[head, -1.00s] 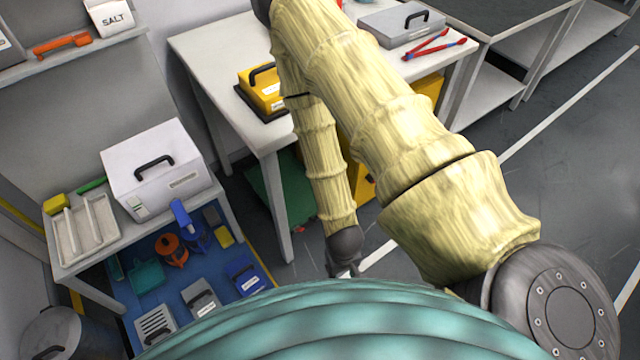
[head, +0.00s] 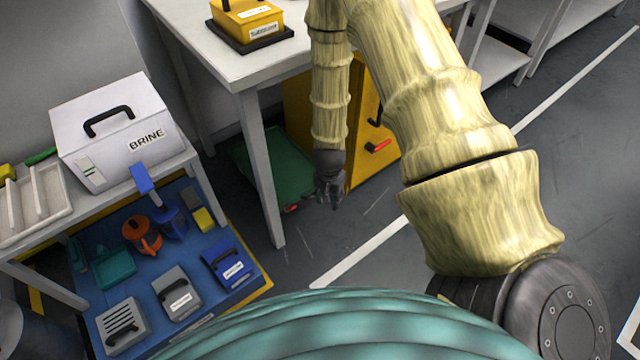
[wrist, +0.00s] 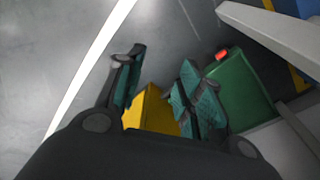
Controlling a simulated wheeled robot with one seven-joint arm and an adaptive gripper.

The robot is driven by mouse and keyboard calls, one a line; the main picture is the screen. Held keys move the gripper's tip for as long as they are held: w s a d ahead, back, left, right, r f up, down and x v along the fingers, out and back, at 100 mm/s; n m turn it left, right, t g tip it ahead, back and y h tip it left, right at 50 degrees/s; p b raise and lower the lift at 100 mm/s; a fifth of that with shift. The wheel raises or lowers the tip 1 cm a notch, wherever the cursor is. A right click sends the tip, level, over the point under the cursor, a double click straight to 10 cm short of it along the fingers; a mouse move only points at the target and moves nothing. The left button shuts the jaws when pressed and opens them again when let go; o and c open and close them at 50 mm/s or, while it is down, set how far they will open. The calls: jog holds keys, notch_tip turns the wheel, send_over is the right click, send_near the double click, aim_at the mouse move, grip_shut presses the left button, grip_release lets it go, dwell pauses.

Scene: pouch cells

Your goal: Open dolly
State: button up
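A low green flat body (head: 262,165) lies on the floor under the white workbench, with a small red tab (head: 291,208) at its front edge; it looks like the dolly, though no label shows. In the wrist view the green body (wrist: 245,95) and its red tab (wrist: 221,54) lie right of the fingers. My gripper (head: 330,197) hangs low in front of the bench, just right of the red tab and apart from it. In the wrist view my gripper (wrist: 163,85) has its two fingers spread, with nothing between them but the yellow cabinet beyond.
A yellow cabinet (head: 360,125) with a red and a black handle stands beside the green body. A white bench leg (head: 262,170) stands left of my gripper. A blue platform (head: 235,215) with tools and cases is at left. Grey floor (head: 400,250) is open at right.

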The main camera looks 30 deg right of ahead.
jog(key=w+d+f+m+t+y+b, duration=0.1)
jog(key=w+d+f+m+b, duration=0.15)
jog(key=w+b, duration=0.3)
jog(key=w+d+f+m+b, duration=0.2)
jog(key=w+d+m+b, duration=0.1)
jog(key=w+b, duration=0.25)
jog(key=f+b, duration=0.1)
jog(key=f, duration=0.2)
jog(key=w+f+b, duration=0.1)
jog(key=f+b, duration=0.1)
jog(key=f, duration=0.2)
jog(key=w+f+b, duration=0.1)
jog(key=f+b, duration=0.1)
jog(key=f, duration=0.1)
jog(key=shift+w+f, duration=0.1)
jog(key=shift+f, duration=0.3)
grip_shut()
